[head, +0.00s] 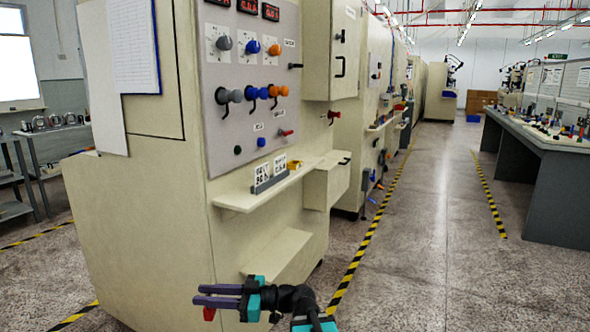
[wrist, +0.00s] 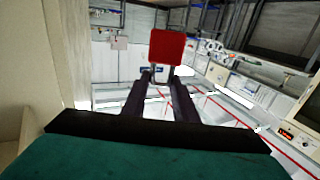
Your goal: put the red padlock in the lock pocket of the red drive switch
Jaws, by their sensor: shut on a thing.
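My gripper (head: 203,295) is low in the head view, in front of the near cream cabinet's lower part. It is shut on the red padlock (head: 209,314), whose body shows just below the fingers. In the wrist view the padlock (wrist: 167,46) is beyond the fingertips (wrist: 160,76), its shackle between them and its red body outward. Two red handles show on the cabinet: one (head: 286,132) low on the panel, one (head: 333,115) below the upper box. I cannot tell which is the red drive switch, and no lock pocket is clear at this size.
The cabinet panel (head: 262,70) carries grey, blue and orange knobs. A ledge (head: 245,200) with small signs (head: 270,175) and a lower shelf (head: 280,255) jut out. An open aisle (head: 430,200) lies to the right, with a long workbench (head: 560,150) beyond.

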